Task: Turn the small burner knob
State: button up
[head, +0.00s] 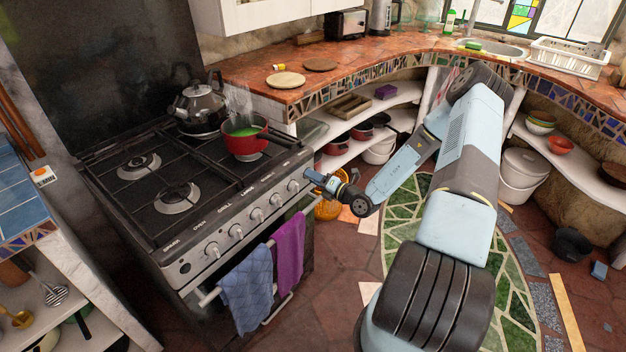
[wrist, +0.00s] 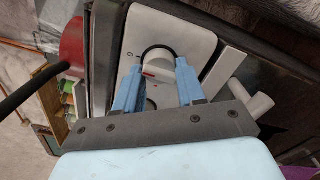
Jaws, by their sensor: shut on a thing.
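The stove (head: 190,190) has a row of white knobs along its front panel. My gripper (head: 310,175) is at the right end of that panel. In the wrist view, a white knob (wrist: 157,68) with a red mark and a dark ring around it sits between the blue fingers of my gripper (wrist: 158,82). The fingers are shut on its sides. In the head view my gripper hides this knob. Other knobs, such as one (head: 293,186) just to the left, stand free.
A red pot (head: 246,144) with green contents steams on the right burner, near my gripper. A dark kettle (head: 198,106) stands behind it. A blue towel (head: 245,290) and a purple towel (head: 288,252) hang on the oven handle. Shelves with pots are at the right.

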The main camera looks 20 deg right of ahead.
jog(key=shift+d, duration=0.1)
jog(key=o, duration=1)
jog(key=shift+o, duration=0.2)
jog(key=shift+s, duration=0.1)
jog(key=v, duration=1.3)
jog(key=shift+s+d, duration=0.2)
